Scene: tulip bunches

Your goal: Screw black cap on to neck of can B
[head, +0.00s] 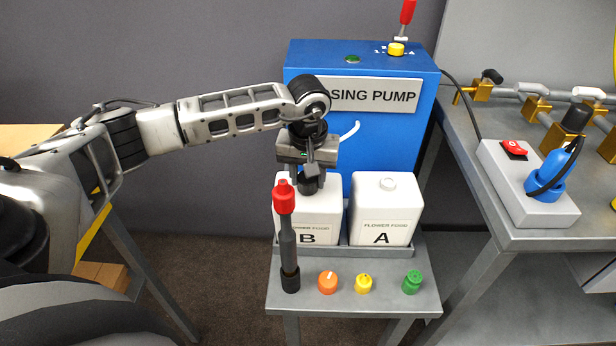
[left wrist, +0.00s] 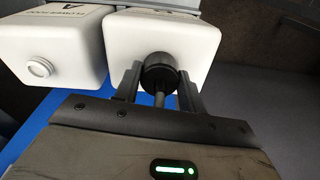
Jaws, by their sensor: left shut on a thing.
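Can B (head: 308,218) is a white can standing upright in a grey tray, left of can A (head: 382,210). The black cap (head: 311,185) is over the top of can B, at its neck. My left gripper (head: 309,174) points down from above and is shut on the cap. In the left wrist view the black cap (left wrist: 159,72) sits between the two fingers of my left gripper (left wrist: 160,78), against the top of can B (left wrist: 165,35). The neck is hidden, so I cannot tell how far the cap is seated. My right gripper is out of view.
A dark rod with a red top (head: 287,240) stands in front of can B. Orange (head: 328,282), yellow (head: 364,283) and green (head: 412,282) caps lie on the grey stand. The blue dosing pump (head: 370,135) is behind; a bench with valves (head: 550,110) is right.

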